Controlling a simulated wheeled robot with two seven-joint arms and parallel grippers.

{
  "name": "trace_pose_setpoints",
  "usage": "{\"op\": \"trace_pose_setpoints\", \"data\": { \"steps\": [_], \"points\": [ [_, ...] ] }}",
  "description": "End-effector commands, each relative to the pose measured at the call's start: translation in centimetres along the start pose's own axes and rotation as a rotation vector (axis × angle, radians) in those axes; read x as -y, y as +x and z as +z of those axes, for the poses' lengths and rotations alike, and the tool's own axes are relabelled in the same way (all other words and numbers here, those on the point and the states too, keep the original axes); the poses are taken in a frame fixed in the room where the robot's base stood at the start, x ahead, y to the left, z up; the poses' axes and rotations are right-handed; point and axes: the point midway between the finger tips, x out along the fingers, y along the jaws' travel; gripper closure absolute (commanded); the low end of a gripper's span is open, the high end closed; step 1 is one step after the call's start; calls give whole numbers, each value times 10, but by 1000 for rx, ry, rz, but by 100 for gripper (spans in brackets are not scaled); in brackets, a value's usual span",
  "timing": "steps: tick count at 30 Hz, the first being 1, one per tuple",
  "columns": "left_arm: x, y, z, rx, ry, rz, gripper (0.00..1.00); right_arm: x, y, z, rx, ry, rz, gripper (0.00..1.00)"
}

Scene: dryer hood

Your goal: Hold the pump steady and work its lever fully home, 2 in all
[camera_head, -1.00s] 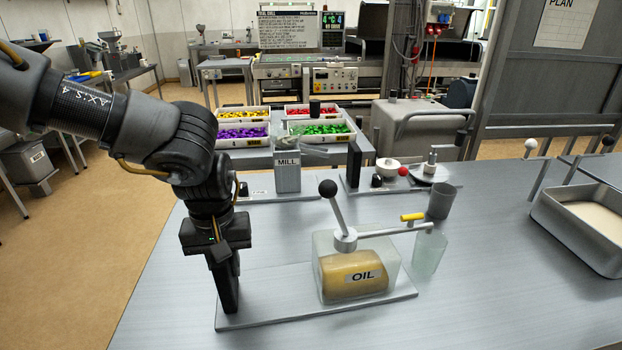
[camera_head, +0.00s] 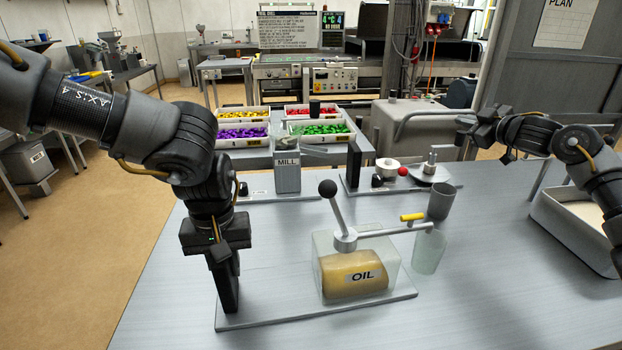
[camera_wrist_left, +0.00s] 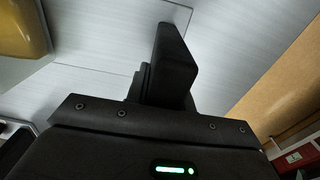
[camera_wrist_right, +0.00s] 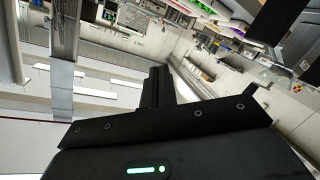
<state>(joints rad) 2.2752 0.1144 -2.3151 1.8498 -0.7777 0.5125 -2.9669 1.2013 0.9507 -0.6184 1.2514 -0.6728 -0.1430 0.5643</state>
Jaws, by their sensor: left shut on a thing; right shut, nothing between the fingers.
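The pump is a clear box with an amber OIL tank (camera_head: 352,272), on a pale base plate (camera_head: 290,316). Its lever (camera_head: 337,212), with a black knob (camera_head: 328,188), stands up from the top and leans a little left. My left gripper (camera_head: 222,258) points down and is shut on the black post (camera_head: 229,292) at the plate's left end; the post also shows in the left wrist view (camera_wrist_left: 177,65). My right gripper (camera_head: 482,127) is shut and empty, raised at the right, away from the pump.
A grey cup (camera_head: 440,201) stands behind the jar. The MILL unit (camera_head: 287,176) and another small device with a red knob (camera_head: 403,172) stand behind the pump. A metal tray (camera_head: 550,222) is at the right. Bench between pump and tray is clear.

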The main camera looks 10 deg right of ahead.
Motion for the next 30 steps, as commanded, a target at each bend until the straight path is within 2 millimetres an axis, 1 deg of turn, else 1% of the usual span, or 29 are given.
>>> {"op": "trace_pose_setpoints", "data": {
  "steps": [1, 2, 3, 5, 6, 7, 8, 9, 11, 12, 14, 15, 17, 18, 20, 21, 23, 24, 27, 30],
  "points": [
    [0, 6, 3, 9, 3, -3, 100, 34, 19, -36, -63, -23, -94, 100],
    [0, 6, 2, 9, 3, -3, 100, 53, 27, -55, -94, -38, -151, 100],
    [0, 6, 2, 9, 3, -3, 100, 81, 36, -80, -134, -61, -231, 100],
    [0, 6, 2, 9, 3, -3, 100, 122, 45, -119, -191, -100, -352, 100],
    [0, 6, 2, 9, 3, -3, 100, 150, 48, -145, -224, -130, -436, 100],
    [0, 6, 2, 9, 3, -3, 100, 171, 48, -165, -248, -155, -501, 100],
    [0, 6, 2, 9, 3, -3, 100, 193, 46, -184, -269, -184, -569, 100],
    [0, 6, 2, 9, 3, -3, 100, 222, 42, -208, -292, -225, -661, 100],
    [0, 6, 2, 9, 3, -2, 100, 264, 30, -242, -311, -294, -801, 100],
    [0, 6, 2, 8, 3, -2, 100, 289, 20, -260, -312, -341, -890, 100],
    [0, 6, 2, 8, 3, -2, 100, 322, 1, -282, -296, -412, -1018, 100],
    [0, 6, 2, 8, 3, -2, 100, 341, -12, -294, -272, -460, -1097, 100],
    [0, 6, 2, 8, 3, -2, 100, 363, -33, -308, -218, -530, -1205, 100],
    [0, 6, 2, 8, 3, -2, 100, 374, -48, -315, -169, -572, -1267, 100],
    [0, 6, 2, 8, 2, -2, 100, 386, -68, -322, -80, -628, -1344, 100],
    [0, 6, 2, 8, 2, -2, 100, 390, -81, -327, -15, -660, -1383, 100],
    [0, 6, 2, 8, 2, -2, 100, 393, -100, -333, 89, -694, -1424, 100],
    [0, 6, 2, 8, 2, -2, 100, 393, -111, -336, 157, -710, -1439, 100],
    [1, 6, 2, 8, 1, -2, 100, 389, -134, -346, 311, -725, -1448, 100],
    [1, 6, 2, 8, 1, -2, 100, 383, -152, -354, 428, -721, -1431, 100]
  ]
}}
